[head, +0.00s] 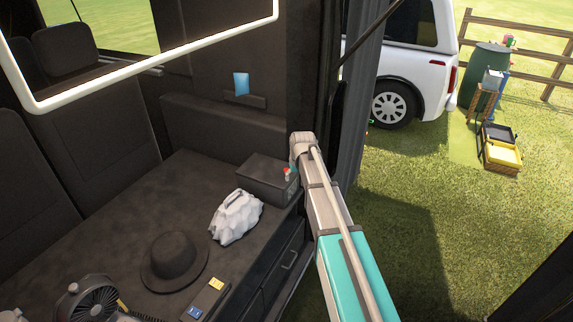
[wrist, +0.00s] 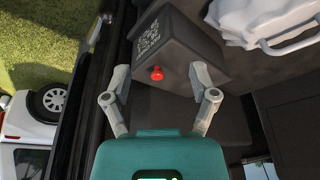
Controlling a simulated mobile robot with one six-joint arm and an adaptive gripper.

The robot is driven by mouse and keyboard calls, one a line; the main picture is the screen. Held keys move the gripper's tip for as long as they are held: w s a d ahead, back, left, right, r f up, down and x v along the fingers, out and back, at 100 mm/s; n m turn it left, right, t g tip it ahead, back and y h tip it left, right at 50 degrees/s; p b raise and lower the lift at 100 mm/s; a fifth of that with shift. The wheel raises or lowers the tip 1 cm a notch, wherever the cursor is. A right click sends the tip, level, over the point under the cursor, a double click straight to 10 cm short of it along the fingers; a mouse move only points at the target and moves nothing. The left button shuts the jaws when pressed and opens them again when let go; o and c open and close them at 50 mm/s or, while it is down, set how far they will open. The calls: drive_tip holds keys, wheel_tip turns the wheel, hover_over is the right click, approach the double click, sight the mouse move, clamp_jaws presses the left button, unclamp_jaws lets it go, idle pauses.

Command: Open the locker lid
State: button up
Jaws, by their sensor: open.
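The locker is a small dark box (head: 266,176) on the dark counter in the head view, and its lid looks down. In the wrist view the dark box (wrist: 180,45) shows a printed white code and a red knob (wrist: 157,73). The red knob (head: 287,171) also shows at the box's right end in the head view. My gripper (wrist: 160,83) is open and empty, with its fingers on both sides of the knob in the picture. I cannot tell how far its tips are from the knob. In the head view my arm largely hides the gripper.
A white crumpled-looking bag (head: 236,217) stands close to the box, with a black hat (head: 174,262) and a fan (head: 88,299) further along the counter (head: 165,190). A dark post (head: 313,70) rises behind my arm. Grass and a white car (head: 405,70) lie outside.

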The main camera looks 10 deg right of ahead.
drive_tip(key=t+p, duration=0.1)
drive_tip(key=p, duration=0.1)
approach(287, 170)
drive_tip(key=v, duration=0.5)
drive_tip(key=shift+f, duration=0.2)
drive_tip(key=shift+f+b, duration=0.15)
drive_tip(key=shift+b, duration=0.25)
drive_tip(key=b+x, duration=1.2)
drive_tip(key=x, duration=0.1)
drive_tip(key=shift+w+a+f, duration=0.1)
drive_tip(key=shift+w+f, duration=0.1)
drive_tip(key=shift+w, duration=0.1)
clamp_jaws()
